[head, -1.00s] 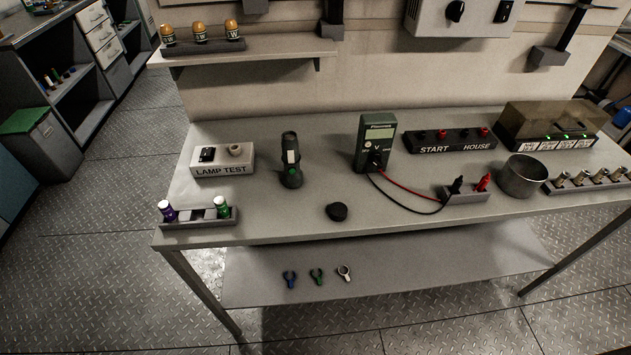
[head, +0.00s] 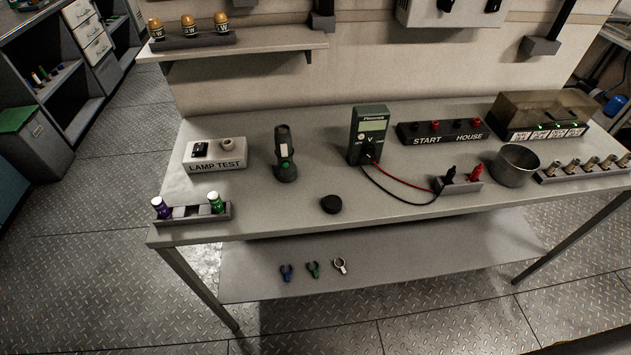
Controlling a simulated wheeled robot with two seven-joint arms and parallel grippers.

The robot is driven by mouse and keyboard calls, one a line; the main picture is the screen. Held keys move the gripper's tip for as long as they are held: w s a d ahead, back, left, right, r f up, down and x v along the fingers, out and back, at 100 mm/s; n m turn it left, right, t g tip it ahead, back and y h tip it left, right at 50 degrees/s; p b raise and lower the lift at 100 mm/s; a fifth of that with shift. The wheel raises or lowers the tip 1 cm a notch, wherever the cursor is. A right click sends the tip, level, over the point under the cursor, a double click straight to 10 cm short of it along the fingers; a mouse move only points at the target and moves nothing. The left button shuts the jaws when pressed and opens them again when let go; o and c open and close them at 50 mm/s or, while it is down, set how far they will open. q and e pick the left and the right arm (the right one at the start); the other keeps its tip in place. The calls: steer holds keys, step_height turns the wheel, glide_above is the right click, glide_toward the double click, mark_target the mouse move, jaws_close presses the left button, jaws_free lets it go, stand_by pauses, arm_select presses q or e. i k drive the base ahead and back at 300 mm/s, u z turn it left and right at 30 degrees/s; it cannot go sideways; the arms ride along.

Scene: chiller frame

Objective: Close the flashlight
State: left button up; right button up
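The black flashlight (head: 285,155) stands upright on the workbench, left of the middle, with a pale panel and a green button on its side. A small round black cap (head: 331,204) lies on the bench in front of it and to its right, apart from it. Whether the flashlight's top end is open cannot be made out. Neither of my grippers shows in the head view.
The lamp test box (head: 215,157) stands left of the flashlight. A holder (head: 187,213) with purple and green batteries is at the front left. The multimeter (head: 369,135), its leads and a metal cup (head: 514,166) stand right. The bench (head: 270,222) is clear around the cap.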

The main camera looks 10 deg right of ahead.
mark_target(284, 151)
steer(key=z, duration=2.6)
steer(key=k, duration=1.65)
steer(key=u, duration=2)
steer(key=i, duration=0.5)
steer(key=u, duration=0.05)
